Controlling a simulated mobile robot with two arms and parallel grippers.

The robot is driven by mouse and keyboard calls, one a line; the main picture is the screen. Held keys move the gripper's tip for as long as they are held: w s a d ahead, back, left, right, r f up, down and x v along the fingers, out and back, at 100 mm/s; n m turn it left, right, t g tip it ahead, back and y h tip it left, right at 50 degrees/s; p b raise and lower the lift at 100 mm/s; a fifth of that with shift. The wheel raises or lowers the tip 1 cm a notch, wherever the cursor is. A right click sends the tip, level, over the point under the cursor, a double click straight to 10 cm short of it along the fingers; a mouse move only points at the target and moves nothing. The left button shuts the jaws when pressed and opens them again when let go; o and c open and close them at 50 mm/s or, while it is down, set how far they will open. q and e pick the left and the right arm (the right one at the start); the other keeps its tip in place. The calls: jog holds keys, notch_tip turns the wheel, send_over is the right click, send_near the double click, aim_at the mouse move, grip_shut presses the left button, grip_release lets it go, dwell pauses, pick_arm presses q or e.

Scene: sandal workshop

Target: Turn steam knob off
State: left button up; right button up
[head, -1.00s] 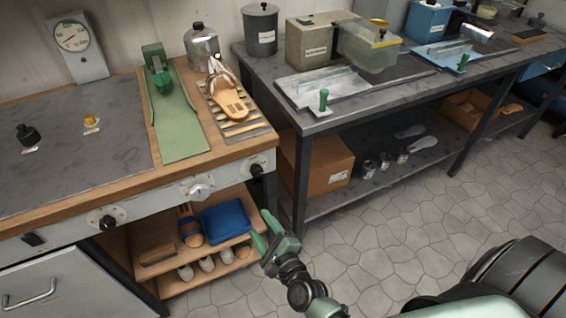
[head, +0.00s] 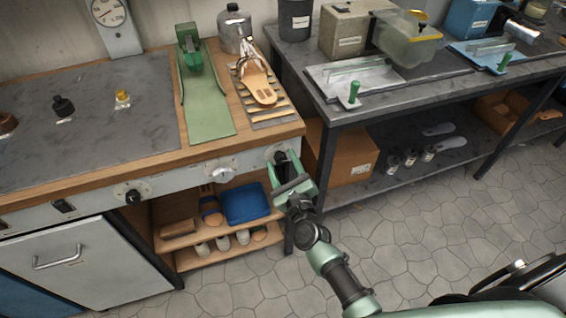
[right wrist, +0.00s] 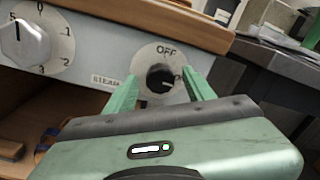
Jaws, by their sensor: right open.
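The steam knob (right wrist: 160,77) is a small black knob on a round pale dial on the bench's front panel. In the right wrist view, OFF is printed above it, and a label at its right is partly covered by a finger. A light mark shows on its lower right; its exact setting is hard to read. A plate reading STEAM (right wrist: 106,82) is at its left, partly hidden. My right gripper (head: 285,166) is open, its green fingers on either side of the knob; I cannot tell whether they touch it. My left gripper is not in view.
A white numbered knob (right wrist: 22,42) sits left on the same panel. The wooden bench top (head: 222,148) overhangs just above. A grey table (head: 335,108) stands to the right.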

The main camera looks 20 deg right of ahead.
grip_shut()
jog(key=n, duration=0.4)
jog(key=shift+n, duration=0.4)
jog(key=n, duration=0.4)
jog(key=shift+n, duration=0.3)
jog(key=n+p, duration=0.1)
jog(key=n, duration=0.3)
jog(key=shift+r+n+y, duration=0.1)
jog(key=shift+n+y, duration=0.3)
jog(key=shift+n+p, duration=0.6)
jog(key=shift+n, duration=1.6)
